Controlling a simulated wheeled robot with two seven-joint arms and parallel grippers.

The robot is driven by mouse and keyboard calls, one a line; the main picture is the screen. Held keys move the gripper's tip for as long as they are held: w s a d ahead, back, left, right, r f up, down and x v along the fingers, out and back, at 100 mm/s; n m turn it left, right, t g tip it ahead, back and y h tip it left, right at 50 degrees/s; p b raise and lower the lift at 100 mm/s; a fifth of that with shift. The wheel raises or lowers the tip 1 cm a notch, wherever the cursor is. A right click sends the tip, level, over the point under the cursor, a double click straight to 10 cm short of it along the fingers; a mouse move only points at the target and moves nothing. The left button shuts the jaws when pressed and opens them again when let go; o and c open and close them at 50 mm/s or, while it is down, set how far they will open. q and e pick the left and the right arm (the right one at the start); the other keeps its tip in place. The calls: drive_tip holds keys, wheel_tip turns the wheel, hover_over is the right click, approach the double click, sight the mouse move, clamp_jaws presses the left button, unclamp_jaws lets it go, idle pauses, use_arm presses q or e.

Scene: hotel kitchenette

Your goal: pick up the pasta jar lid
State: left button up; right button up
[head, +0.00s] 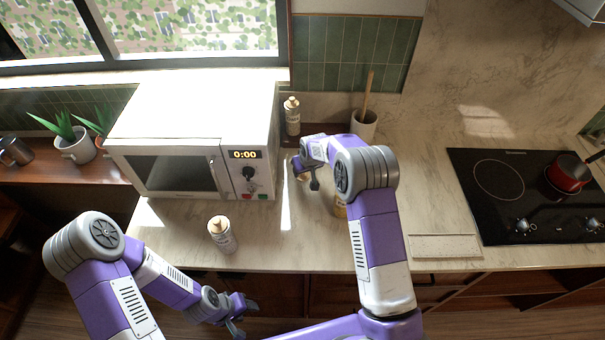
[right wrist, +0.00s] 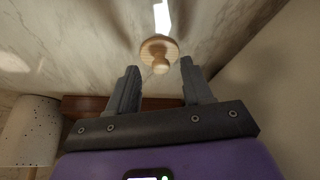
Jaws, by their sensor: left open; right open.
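The pasta jar lid (right wrist: 159,53) is a round, pale wooden disc with a knob. In the right wrist view it lies on the marble counter, beyond the fingertips and roughly centred between them. A small tan part of the lid (head: 303,177) shows beside my right gripper (head: 307,180) in the head view. My right gripper (right wrist: 160,82) is open, with nothing between its fingers. A yellowish bit of what may be the pasta jar (head: 340,208) shows behind my right arm, which hides most of it. My left gripper (head: 240,312) is open and empty, low in front of the counter.
A white microwave (head: 190,150) stands left of the lid. A utensil pot (head: 364,125) is behind my right arm. A cooktop (head: 520,190) with a red pot (head: 567,174) is at right.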

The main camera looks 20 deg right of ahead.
drive_tip(key=shift+w+a+f, duration=0.1)
drive_tip(key=shift+w+f, duration=0.2)
drive_tip(key=shift+f, duration=0.35)
clamp_jaws()
drive_tip(key=shift+r, duration=0.1)
